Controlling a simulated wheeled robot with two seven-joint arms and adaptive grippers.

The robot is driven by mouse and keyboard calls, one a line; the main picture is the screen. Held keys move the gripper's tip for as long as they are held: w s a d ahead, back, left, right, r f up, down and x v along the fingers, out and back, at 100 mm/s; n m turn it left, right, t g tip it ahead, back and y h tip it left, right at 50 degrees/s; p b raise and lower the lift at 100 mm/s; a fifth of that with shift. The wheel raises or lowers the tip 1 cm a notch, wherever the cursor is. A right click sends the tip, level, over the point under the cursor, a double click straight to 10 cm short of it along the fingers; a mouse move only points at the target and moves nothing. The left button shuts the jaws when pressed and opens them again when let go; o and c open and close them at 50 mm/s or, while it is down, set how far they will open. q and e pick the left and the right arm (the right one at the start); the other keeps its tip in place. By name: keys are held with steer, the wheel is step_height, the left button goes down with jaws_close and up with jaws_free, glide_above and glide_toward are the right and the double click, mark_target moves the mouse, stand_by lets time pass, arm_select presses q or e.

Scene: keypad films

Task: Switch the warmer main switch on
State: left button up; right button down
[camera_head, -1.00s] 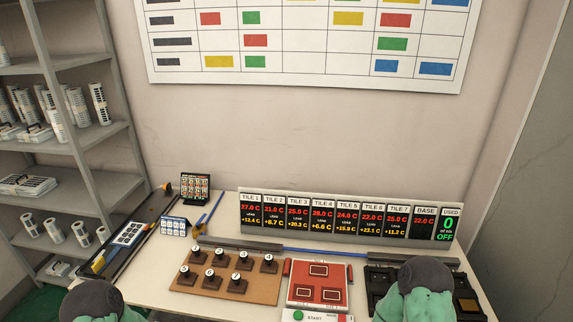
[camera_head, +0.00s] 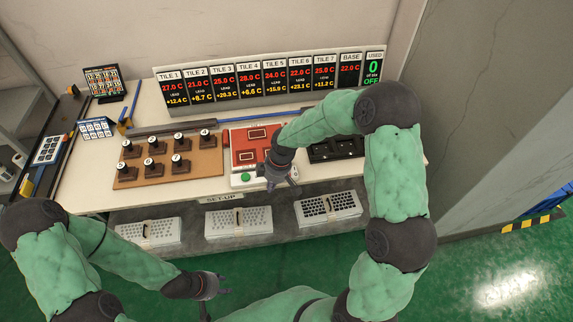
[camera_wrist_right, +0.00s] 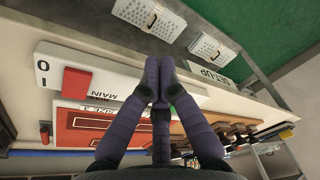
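The warmer (camera_head: 240,158) is a red unit with a white front strip on the bench. In the right wrist view its strip (camera_wrist_right: 110,84) carries the word MAIN, 0 and I marks, and a red switch (camera_wrist_right: 77,82). I cannot tell which way the switch is set. My right gripper (camera_head: 292,184) is over the warmer's front edge. In the right wrist view its fingertips (camera_wrist_right: 160,72) are together and empty, to the right of the switch, partly covering a green button. In the head view my right arm hides the switch. My left gripper (camera_head: 220,288) is low in front of the bench, away from the warmer.
A display row (camera_head: 270,80) stands at the back; its last panel reads OFF. A brown board (camera_head: 190,165) with several numbered dark blocks lies left of the warmer, and a black tray (camera_head: 335,148) right of it. Perforated boxes (camera_head: 238,222) sit on the shelf below.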

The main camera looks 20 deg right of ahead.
steer(key=w+d+r+n+h, duration=0.1)
steer(key=w+d+r+n, duration=0.1)
steer(key=d+r, duration=0.2)
steer(key=w+d+r+n+h+b, duration=0.1)
steer(key=w+d+r+n, duration=0.1)
steer(key=r, duration=0.8)
steer(key=shift+w+d+r+n+t+h, duration=0.2)
steer(key=shift+d+r+n+t+h, duration=0.15)
steer(key=shift+d+n, duration=0.4)
steer(key=shift+d, duration=0.15)
steer(key=shift+m, duration=0.25)
steer(key=f+b, duration=0.1)
steer(key=f, duration=0.3)
steer(key=w+f+b, duration=0.1)
steer(key=f+b, duration=0.1)
steer(key=f, duration=0.3)
steer(key=f+b, duration=0.2)
steer(key=f, duration=0.3)
steer(key=shift+w+d, duration=0.2)
steer(key=shift+w, duration=0.15)
